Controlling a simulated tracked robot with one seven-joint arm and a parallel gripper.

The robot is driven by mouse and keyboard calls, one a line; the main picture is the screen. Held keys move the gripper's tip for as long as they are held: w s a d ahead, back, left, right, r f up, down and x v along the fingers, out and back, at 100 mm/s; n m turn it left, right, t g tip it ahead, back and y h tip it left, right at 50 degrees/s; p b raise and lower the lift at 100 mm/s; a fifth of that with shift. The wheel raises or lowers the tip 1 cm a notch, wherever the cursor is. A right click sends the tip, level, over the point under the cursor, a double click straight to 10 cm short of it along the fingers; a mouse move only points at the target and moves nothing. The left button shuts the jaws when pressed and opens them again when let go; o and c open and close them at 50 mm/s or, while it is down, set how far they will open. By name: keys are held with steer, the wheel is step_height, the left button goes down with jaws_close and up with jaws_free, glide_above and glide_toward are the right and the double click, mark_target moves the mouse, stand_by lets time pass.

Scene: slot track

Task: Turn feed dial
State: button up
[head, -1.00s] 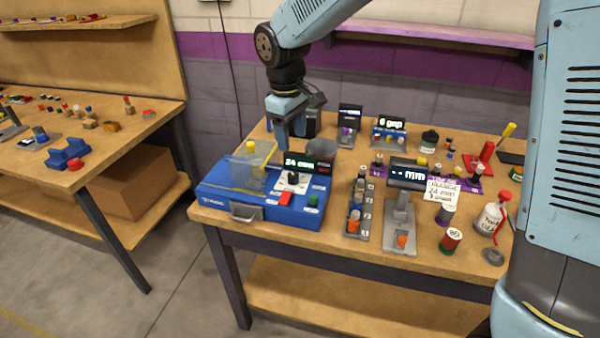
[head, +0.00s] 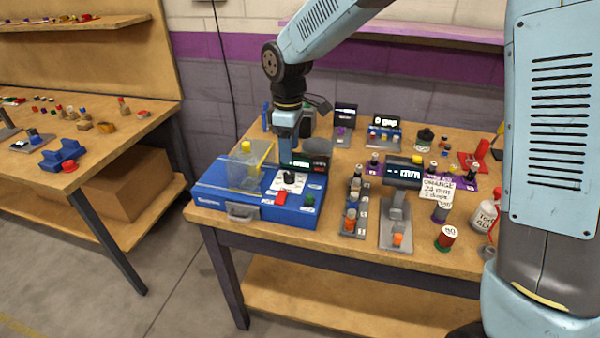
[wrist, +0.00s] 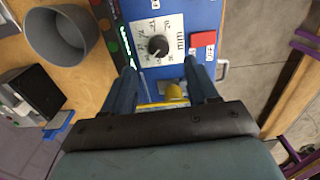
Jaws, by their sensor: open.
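The feed dial (head: 289,177) is a black knob on a white scale plate, on top of a blue machine (head: 212,188). In the wrist view the dial (wrist: 158,46) sits ahead of my fingers, with numbers around it and "mm" beside it. My gripper (head: 286,160) hangs just behind the dial in the head view, pointing down. In the wrist view my gripper (wrist: 165,82) has its two blue fingers apart with nothing gripped between them. The dial is apart from the fingers.
A red button (head: 281,198) and a green button (head: 309,201) are near the dial. A lit display (head: 308,165) stands behind it. A clear guard (head: 245,170) with a yellow part is at left. A grey cup (wrist: 62,34) stands beside the machine.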

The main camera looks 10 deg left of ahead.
mark_target(290, 174)
step_height(290, 174, down, 8)
steer(key=shift+f, duration=0.1)
stand_by(0.4)
steer(key=c, duration=1)
steer(key=shift+c, duration=0.2)
